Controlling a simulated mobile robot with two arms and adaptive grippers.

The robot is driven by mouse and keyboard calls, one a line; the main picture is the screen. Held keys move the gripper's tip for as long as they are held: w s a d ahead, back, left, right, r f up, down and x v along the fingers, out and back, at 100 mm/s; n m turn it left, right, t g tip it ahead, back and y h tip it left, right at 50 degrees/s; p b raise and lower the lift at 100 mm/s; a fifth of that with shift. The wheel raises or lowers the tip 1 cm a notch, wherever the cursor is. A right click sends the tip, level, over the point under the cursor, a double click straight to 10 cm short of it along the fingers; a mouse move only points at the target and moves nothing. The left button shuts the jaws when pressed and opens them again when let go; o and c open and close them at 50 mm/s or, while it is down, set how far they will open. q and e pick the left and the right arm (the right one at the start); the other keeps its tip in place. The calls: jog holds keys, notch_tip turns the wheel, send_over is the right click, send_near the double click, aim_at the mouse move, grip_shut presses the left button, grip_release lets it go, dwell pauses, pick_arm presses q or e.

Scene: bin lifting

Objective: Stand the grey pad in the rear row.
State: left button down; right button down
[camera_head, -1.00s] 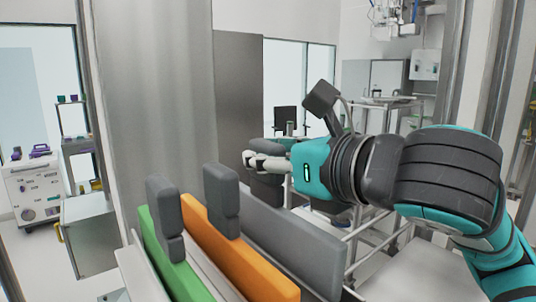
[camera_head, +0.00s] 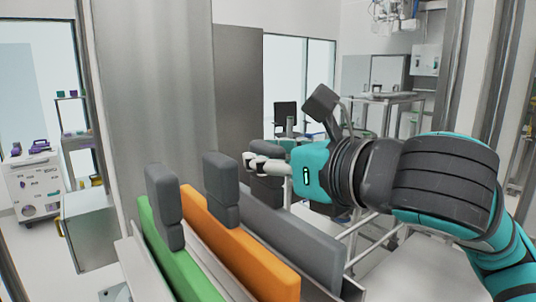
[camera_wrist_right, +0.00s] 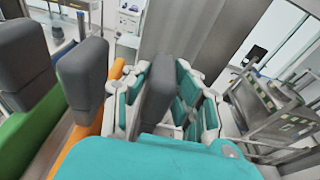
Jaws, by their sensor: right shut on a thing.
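The grey pad (camera_head: 300,240) is long and flat and stands upright on edge, behind and to the right of the orange pad. Its lower edge is hidden, so I cannot tell whether it rests on anything. My right gripper (camera_head: 266,164) is shut on the dark handle (camera_head: 267,190) that rises from the grey pad. In the right wrist view the handle (camera_wrist_right: 158,88) sits between the two teal-padded fingers (camera_wrist_right: 160,90). My left gripper is not in view.
The orange pad (camera_head: 255,256) and the green pad (camera_head: 180,275), each with a dark grey handle, stand in front on a light rack (camera_head: 133,262). A metal column (camera_head: 155,90) stands close behind. A trolley (camera_head: 38,185) is at far left.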

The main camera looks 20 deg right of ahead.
dwell(0.3)
jog(key=c, duration=1)
grip_release()
notch_tip(320, 180, up, 10)
jog(key=shift+r, duration=0.1)
